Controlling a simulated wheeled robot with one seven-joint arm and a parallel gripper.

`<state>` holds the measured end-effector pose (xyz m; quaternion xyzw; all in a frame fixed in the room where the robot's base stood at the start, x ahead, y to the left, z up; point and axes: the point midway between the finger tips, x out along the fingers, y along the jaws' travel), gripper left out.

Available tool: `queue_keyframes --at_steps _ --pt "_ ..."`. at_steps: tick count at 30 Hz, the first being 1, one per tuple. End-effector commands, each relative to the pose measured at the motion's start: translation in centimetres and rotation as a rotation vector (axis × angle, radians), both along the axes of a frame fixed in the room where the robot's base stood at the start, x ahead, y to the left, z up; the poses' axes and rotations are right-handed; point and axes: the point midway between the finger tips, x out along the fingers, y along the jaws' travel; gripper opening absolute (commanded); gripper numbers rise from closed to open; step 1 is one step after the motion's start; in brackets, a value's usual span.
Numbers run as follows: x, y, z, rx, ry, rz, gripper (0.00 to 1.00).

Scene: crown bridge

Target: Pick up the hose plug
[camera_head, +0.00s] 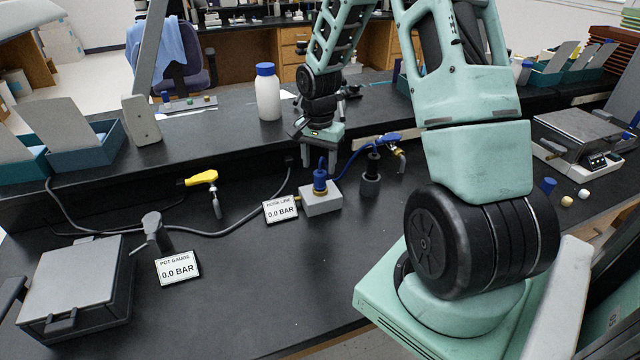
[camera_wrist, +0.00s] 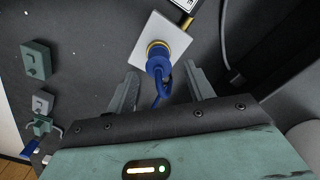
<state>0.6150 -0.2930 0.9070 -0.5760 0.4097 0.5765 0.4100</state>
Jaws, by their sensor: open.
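The blue hose plug (camera_head: 320,181) stands upright in a pale square block (camera_head: 320,203) on the black bench. In the wrist view the plug (camera_wrist: 159,64) shows from above, with a yellow ring at its base on the block (camera_wrist: 166,31). A blue hose leads from it. My gripper (camera_head: 322,165) is open and points down above the plug. In the wrist view its two fingers lie either side of the plug and hose, with gaps between. I cannot tell how far the fingertips are above the plug.
A HOSE LINE sign (camera_head: 280,209) reading 0.0 BAR touches or nearly touches the block. A dark post (camera_head: 371,178) and blue-handled valve (camera_head: 381,140) stand to the right. A white bottle (camera_head: 268,94) is on the raised shelf behind. The bench in front is clear.

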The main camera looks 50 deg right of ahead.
Motion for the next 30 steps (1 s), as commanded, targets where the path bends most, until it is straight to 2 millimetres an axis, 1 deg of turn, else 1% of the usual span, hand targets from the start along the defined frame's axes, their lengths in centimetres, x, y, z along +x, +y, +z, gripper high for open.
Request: queue_keyframes --at_steps 4,9,12,15,21,22,23,24,26,27,29,30 --pt "-0.1 -0.1 -1.0 0.001 0.001 0.001 0.53" --pt "-0.3 -0.2 -3.6 0.003 0.003 0.001 0.53" --pt "-0.2 -0.2 -4.8 0.002 0.002 0.002 0.53" --pt "-0.2 -0.2 -5.3 0.001 0.000 0.002 0.53" --pt "-0.2 -0.2 -5.4 0.000 0.000 0.002 0.53" --pt "-0.2 -0.2 -5.4 0.000 0.000 0.002 0.50" --pt "-0.2 -0.2 -5.4 0.000 0.000 0.002 0.42" --pt "-0.2 -0.2 -5.4 0.000 0.000 0.002 0.30" --pt "-0.2 -0.2 -5.4 0.000 0.000 0.002 0.14" --pt "-0.2 -0.2 -5.4 0.000 0.000 0.002 0.03" --pt "-0.2 -0.2 -5.4 0.000 0.000 0.002 0.03" --pt "-0.2 -0.2 -5.4 -0.001 -0.001 0.002 0.00"
